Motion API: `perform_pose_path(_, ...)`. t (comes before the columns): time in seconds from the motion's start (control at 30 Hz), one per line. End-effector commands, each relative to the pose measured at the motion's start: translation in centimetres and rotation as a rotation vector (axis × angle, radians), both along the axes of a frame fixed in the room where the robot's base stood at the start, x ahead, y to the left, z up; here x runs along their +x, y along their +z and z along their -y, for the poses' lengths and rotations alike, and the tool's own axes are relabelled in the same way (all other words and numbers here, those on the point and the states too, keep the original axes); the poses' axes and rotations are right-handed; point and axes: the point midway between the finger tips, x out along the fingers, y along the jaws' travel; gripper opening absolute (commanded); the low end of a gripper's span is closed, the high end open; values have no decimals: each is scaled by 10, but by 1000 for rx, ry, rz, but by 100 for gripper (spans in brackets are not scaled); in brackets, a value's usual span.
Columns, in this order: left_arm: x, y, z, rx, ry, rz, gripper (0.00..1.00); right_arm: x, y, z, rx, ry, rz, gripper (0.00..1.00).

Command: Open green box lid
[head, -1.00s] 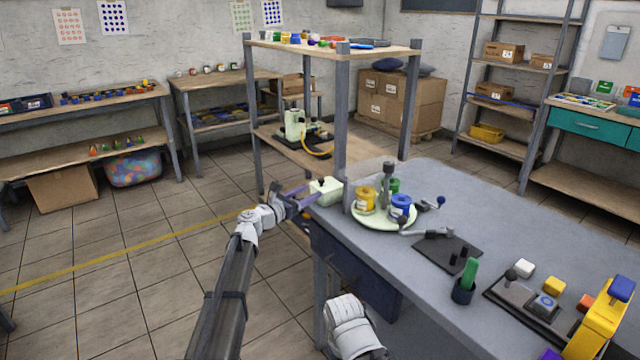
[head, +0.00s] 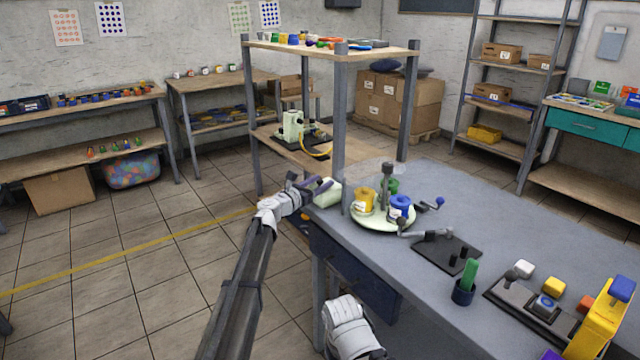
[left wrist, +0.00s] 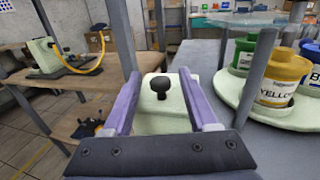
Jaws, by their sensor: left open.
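The green box (head: 328,193) is a pale green box at the left corner of the grey table. In the left wrist view its pale green top (left wrist: 160,118) carries a black knob (left wrist: 160,86). The lid appears closed. My left gripper (head: 312,184) is at the box, with its purple fingers apart. In the left wrist view the fingers of the left gripper (left wrist: 157,100) stand on either side of the knob, with visible gaps to it. The lower part of the box is hidden in the wrist view. My right gripper is not in view.
A round pale turntable (head: 385,219) with yellow, blue and green ink pots stands just right of the box. A shelf post (head: 340,130) rises close behind the box. A pale translucent sheet (left wrist: 240,22) lies farther back on the table.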

Motion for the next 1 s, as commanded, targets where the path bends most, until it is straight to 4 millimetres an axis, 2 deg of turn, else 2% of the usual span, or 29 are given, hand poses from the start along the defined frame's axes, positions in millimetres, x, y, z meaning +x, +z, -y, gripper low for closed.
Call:
perform_pose_path(0.2,0,0,0,0,0,0,59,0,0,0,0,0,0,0)
perform_pose_path(0.73,0,0,0,0,0,0,0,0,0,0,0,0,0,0)
perform_pose_path(1.0,0,0,0,0,0,0,0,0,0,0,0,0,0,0)
